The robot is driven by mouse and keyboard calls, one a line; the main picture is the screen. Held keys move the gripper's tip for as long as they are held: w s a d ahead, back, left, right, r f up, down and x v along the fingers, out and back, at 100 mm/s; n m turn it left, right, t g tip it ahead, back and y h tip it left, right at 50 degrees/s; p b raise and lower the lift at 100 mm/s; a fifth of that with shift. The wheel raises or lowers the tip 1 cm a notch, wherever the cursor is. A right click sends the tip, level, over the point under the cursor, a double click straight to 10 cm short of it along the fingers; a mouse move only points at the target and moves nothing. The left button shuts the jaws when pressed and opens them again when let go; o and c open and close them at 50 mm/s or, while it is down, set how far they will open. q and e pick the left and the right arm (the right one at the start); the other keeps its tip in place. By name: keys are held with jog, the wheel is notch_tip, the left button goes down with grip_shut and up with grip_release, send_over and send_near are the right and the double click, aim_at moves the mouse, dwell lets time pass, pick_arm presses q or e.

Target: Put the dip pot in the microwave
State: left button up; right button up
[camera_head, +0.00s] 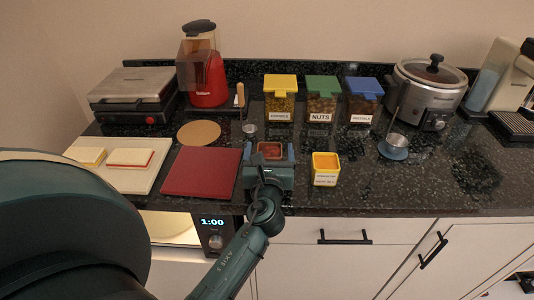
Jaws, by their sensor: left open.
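A small pot with reddish contents (270,149) stands on the dark counter. My left gripper (269,155) is open, with a jaw on either side of this pot; whether they touch it I cannot tell. A yellow pot (325,171) with a small white label stands just to the right; the label is too small to read. I cannot tell which of the two is the dip pot. The microwave (213,236) is below the counter edge, with a display reading 1:00 and a lit interior; my arm hides much of it. My right gripper is not in view.
A red board (202,173) and a pale board (147,182) with sandwich-like items lie left. Lidded jars, including one marked NUTS (320,104), stand behind. A slow cooker (428,90) and a ladle in a blue rest (393,150) are right. The right front counter is clear.

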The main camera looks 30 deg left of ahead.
pick_arm(q)
jog(key=shift+d, duration=0.1)
jog(key=shift+r, duration=0.1)
jog(key=c, duration=1.3)
